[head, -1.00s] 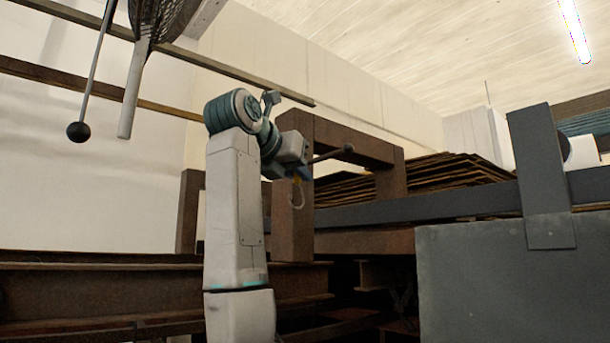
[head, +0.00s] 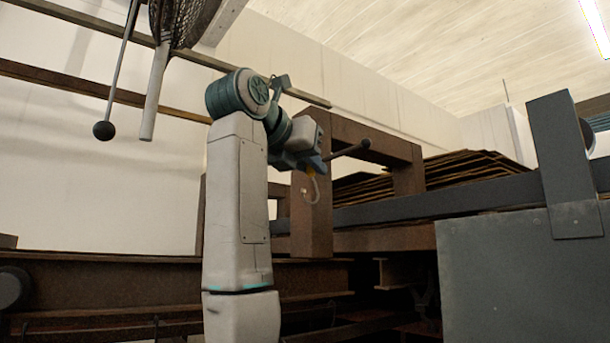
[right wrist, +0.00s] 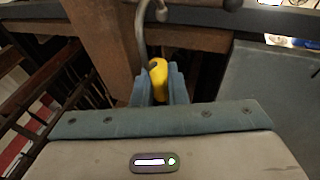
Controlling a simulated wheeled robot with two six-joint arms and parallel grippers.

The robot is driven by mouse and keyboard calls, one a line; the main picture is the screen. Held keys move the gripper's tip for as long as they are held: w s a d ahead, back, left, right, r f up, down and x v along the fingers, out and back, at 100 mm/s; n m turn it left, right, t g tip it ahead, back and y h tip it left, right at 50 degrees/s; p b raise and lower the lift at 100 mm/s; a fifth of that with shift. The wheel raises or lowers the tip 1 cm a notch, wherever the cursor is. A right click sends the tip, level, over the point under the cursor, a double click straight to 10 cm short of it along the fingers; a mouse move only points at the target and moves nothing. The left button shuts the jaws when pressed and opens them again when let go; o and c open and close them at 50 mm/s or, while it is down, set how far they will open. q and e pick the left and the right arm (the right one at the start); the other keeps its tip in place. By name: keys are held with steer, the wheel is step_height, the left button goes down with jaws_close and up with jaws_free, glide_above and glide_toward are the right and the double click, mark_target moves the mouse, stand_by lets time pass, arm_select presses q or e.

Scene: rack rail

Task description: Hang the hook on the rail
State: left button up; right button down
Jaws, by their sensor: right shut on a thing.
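My right gripper (head: 314,166) is shut on the yellow part of a hook (head: 316,190). In the head view, its pale curved end hangs below the jaws, in front of a brown post. In the right wrist view, the yellow part (right wrist: 158,78) sits between the blue fingers (right wrist: 160,90). The grey hook stem (right wrist: 141,38) runs up and bends near the top edge. A thin dark rod with a ball end (head: 365,144) shows just right of the gripper, perhaps the rail; I cannot tell if the hook touches it. My left gripper is out of view.
A brown rusty frame (head: 313,225) stands behind the gripper. A dark beam (head: 430,203) crosses to the right, over a grey box (head: 500,275). Brown sheets (head: 465,168) are stacked behind. Top left, a mesh tool (head: 182,22) hangs beside a ball-ended rod (head: 103,130).

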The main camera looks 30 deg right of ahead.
steer(key=s+a+f+b, duration=0.1)
steer(key=s+b, duration=0.3)
steer(key=s, duration=0.5)
steer(key=shift+s+a+f, duration=0.3)
steer(key=shift+f, duration=0.2)
steer(key=shift+w, duration=0.1)
steer(key=shift+f, duration=0.1)
stand_by(0.4)
